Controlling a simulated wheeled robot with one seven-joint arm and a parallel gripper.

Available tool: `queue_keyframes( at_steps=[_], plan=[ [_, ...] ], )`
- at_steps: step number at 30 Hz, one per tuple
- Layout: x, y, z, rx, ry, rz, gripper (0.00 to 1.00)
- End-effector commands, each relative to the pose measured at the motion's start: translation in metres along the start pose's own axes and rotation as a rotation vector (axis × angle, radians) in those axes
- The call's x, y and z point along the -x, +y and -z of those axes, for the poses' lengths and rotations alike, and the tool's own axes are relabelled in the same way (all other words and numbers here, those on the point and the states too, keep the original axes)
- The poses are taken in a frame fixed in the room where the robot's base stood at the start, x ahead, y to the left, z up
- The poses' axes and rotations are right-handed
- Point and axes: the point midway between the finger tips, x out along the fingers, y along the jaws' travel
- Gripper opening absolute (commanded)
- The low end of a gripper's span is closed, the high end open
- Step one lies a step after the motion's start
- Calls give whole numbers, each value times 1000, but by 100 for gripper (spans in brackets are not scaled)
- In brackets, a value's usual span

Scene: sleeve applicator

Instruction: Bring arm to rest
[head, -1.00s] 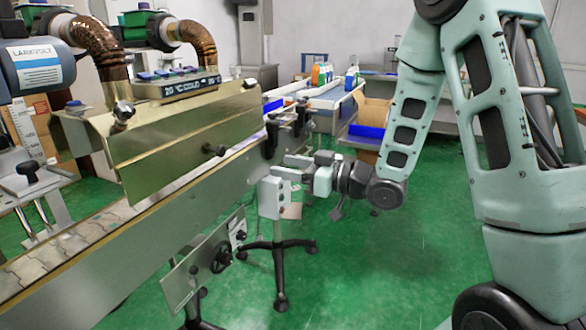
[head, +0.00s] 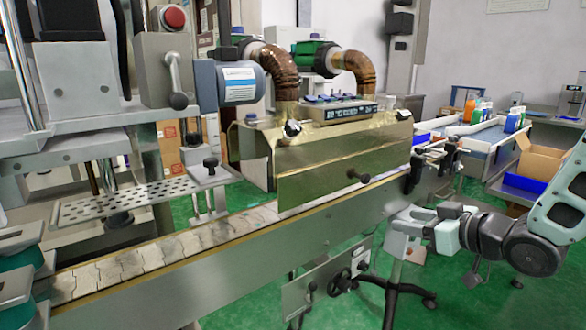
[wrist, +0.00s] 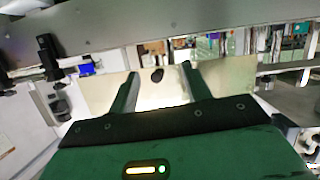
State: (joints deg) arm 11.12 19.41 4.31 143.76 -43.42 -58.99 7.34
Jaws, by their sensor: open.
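My arm (head: 530,240) reaches in from the right edge of the head view, mostly out of frame. My gripper (head: 415,215) is beside the conveyor's near side, below its right end, pointing left. In the wrist view my gripper (wrist: 158,82) shows two separate fingers with nothing between them. The gold heat-tunnel cover (wrist: 212,80) shows beyond the fingers. I cannot tell the exact gap between the fingers and the conveyor rail.
The conveyor (head: 210,265) runs from lower left toward the right, with the gold tunnel (head: 330,165) over it. A black wheeled stand (head: 395,290) is below my gripper. A table with bottles (head: 485,115) and a cardboard box (head: 540,155) stand behind. Green floor is open at lower right.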

Motion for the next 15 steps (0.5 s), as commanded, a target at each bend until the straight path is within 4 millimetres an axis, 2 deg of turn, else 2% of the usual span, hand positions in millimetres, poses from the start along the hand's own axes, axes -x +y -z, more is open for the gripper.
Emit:
queue_keyframes(
  at_steps=[1,3,7,11,15],
  plan=[
    [-6,-16,0,15,-69,-3,48],
    [-9,-35,-7,21,-181,-19,48],
    [-2,-75,-21,24,-393,-32,48],
    [23,-122,-36,19,-610,-18,48],
    [62,-171,-51,13,-826,21,48]
  ],
)
